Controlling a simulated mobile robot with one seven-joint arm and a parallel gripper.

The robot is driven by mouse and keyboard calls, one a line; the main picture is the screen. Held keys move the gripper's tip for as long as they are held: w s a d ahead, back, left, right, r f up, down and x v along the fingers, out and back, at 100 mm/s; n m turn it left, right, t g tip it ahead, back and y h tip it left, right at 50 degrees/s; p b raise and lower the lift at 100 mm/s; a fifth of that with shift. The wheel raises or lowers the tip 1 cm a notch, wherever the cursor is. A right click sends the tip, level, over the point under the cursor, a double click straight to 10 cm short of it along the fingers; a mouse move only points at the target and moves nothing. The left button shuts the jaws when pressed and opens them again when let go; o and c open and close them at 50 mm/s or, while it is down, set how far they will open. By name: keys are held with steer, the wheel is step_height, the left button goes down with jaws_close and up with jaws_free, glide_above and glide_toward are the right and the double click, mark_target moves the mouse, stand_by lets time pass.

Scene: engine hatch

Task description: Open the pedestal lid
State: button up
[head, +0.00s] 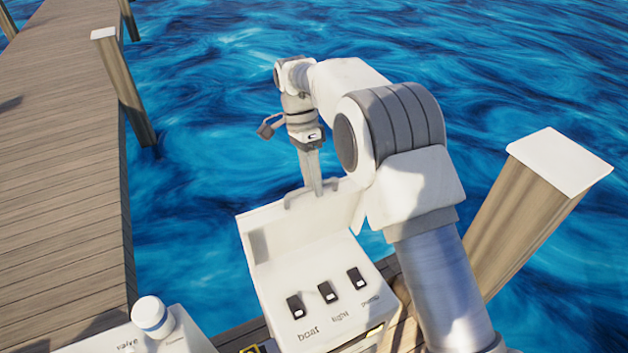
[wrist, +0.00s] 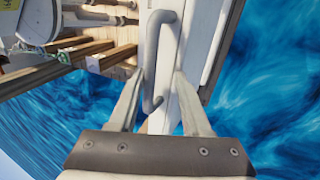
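The pedestal (head: 318,305) stands at the lower middle of the head view. Its white lid (head: 300,233) is raised at the back, roughly upright, and the switch panel is exposed. A curved grey handle (head: 292,198) sits near the lid's upper edge. In the wrist view the handle (wrist: 170,58) runs along the white lid (wrist: 148,40). My gripper (head: 317,188) reaches down to the handle from above. In the wrist view my gripper (wrist: 160,76) is open, its fingers apart on either side of the handle's lower part. I cannot tell whether a finger touches it.
Three dark switches (head: 328,292) sit on the panel. A second white box with a round knob (head: 152,316) stands at lower left. A wooden dock (head: 62,170) runs along the left. A white-capped post (head: 535,205) stands at right. Blue water surrounds them.

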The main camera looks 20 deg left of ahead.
steer(key=shift+d, duration=0.1)
steer(key=shift+r, duration=0.2)
steer(key=v, duration=0.7)
stand_by(0.7)
